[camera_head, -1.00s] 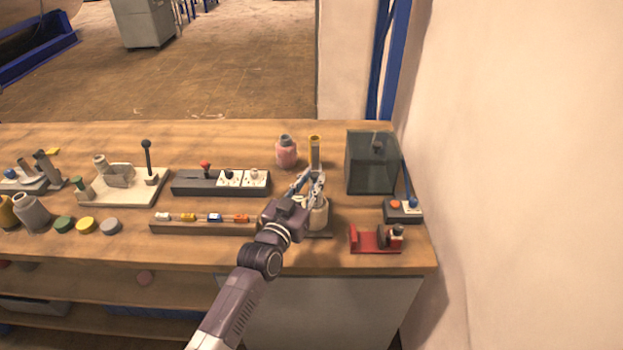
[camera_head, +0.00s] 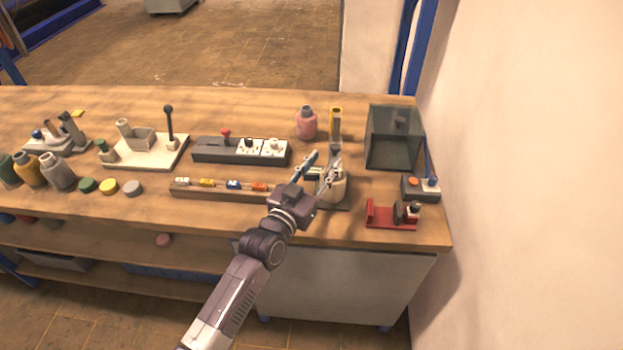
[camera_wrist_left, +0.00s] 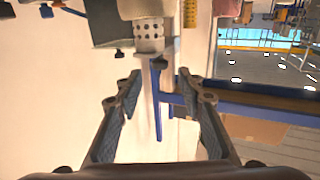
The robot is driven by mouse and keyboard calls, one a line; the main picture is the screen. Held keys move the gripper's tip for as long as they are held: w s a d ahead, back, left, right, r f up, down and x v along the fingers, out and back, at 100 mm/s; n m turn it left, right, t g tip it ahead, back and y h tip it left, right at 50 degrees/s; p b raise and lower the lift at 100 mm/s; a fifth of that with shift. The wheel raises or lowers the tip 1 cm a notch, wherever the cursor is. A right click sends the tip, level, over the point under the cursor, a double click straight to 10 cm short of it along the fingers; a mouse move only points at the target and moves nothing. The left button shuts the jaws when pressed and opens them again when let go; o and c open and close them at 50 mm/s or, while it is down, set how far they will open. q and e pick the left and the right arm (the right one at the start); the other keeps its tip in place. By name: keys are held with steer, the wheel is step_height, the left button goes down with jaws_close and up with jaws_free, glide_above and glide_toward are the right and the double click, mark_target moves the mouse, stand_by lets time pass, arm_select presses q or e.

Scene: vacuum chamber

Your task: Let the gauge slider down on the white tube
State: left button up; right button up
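The gauge stand (camera_head: 337,190) is at the right of the bench, with a pale cylindrical body low down and an upright post with a yellow top (camera_head: 336,115). My left gripper (camera_head: 321,164) is open beside this stand, its fingers spread and partly overlapping it from my viewpoint. In the left wrist view the gripper (camera_wrist_left: 158,85) is open with nothing between the finger pads. A perforated pale cylinder (camera_wrist_left: 149,36) shows beyond the fingertips, clear of them. Which part is the slider, and its exact height on the white tube, I cannot tell. My right gripper is not in view.
A glass box (camera_head: 394,137) and a red fixture (camera_head: 391,215) stand right of the gauge stand. A pink bottle (camera_head: 306,123) is behind it. A socket strip (camera_head: 240,151) and a rail with coloured parts (camera_head: 220,190) lie to the left. The wall is close on the right.

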arm_select(q)
steer(key=v, duration=0.7)
stand_by(0.3)
